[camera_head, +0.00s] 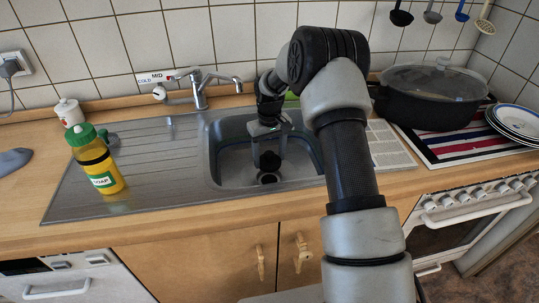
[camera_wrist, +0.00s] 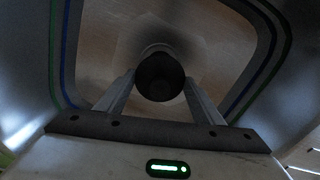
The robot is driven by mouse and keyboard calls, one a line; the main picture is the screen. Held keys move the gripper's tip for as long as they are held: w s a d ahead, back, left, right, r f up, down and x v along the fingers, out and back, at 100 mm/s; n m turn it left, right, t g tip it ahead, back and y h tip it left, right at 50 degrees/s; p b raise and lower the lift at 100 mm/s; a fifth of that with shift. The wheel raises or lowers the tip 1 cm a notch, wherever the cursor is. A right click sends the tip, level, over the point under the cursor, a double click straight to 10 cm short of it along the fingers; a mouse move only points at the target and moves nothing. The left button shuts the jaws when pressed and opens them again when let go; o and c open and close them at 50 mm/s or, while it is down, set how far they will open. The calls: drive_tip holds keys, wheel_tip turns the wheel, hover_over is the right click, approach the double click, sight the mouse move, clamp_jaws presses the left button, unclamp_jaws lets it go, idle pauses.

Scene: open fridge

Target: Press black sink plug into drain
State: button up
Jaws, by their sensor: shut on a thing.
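The black sink plug (camera_wrist: 160,78) shows as a dark round shape between the fingertips of my gripper (camera_wrist: 160,88) in the wrist view. My gripper is shut on it, pointing down into the sink basin (camera_head: 228,165). In the head view my gripper (camera_head: 268,163) is low in the basin, with the dark plug (camera_head: 267,179) just below it near the basin floor. A lighter grey rim shows behind the plug in the wrist view. The drain is mostly hidden by the plug, and I cannot tell whether the plug touches it.
Basin walls surround my gripper closely. A faucet (camera_head: 199,88) stands behind the basin. A yellow soap bottle (camera_head: 97,160) stands on the drainboard (camera_head: 150,165) at left. A black pot (camera_head: 432,95) and plates (camera_head: 517,122) are at right. Utensils hang above the pot.

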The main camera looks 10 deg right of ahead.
sight(269, 161)
drive_tip(key=shift+f+b, duration=1.05)
drive_tip(key=shift+f, duration=1)
drive_tip(key=shift+f+b, duration=0.95)
drive_tip(key=shift+f, duration=0.4)
drive_tip(key=o, duration=1.1)
wheel_tip(269, 161, up, 18)
drive_tip(key=shift+f+p, duration=0.25)
drive_tip(key=shift+p, duration=0.9)
